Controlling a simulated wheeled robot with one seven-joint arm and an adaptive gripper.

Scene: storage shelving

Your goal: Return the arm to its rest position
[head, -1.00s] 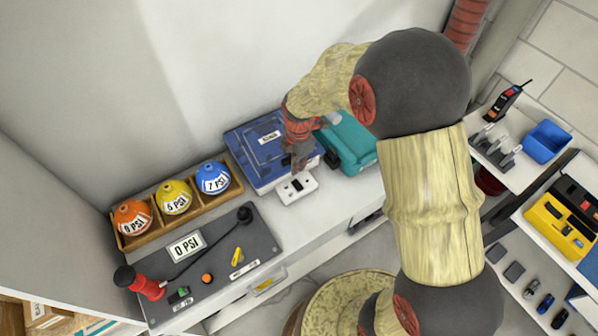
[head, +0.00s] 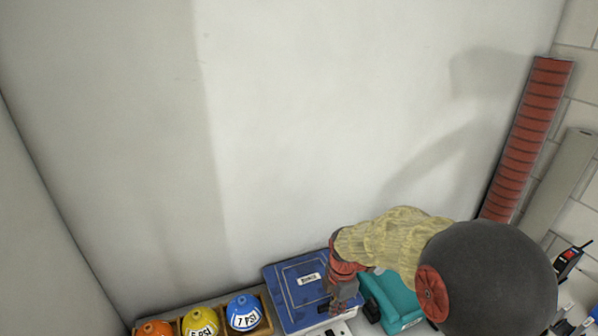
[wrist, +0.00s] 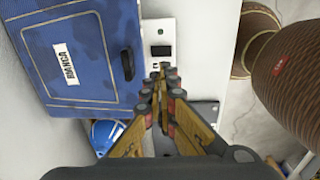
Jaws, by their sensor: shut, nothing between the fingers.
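My arm reaches over the counter from the right in the head view. My gripper (head: 341,306) is beside the right side of a blue case (head: 290,278) with a white label. In the wrist view, my gripper (wrist: 163,72) has its fingers together with nothing between them. Its tips are over or close to a white box (wrist: 151,28) with a black switch or socket. I cannot tell if they touch it. The blue case (wrist: 60,28) is just left of the fingers there. The white box is mostly cut off at the bottom of the head view.
A teal case (head: 391,300) stands right of my gripper. A wall is behind the counter. A red ribbed column (head: 522,140) stands at right; the space above the counter is free.

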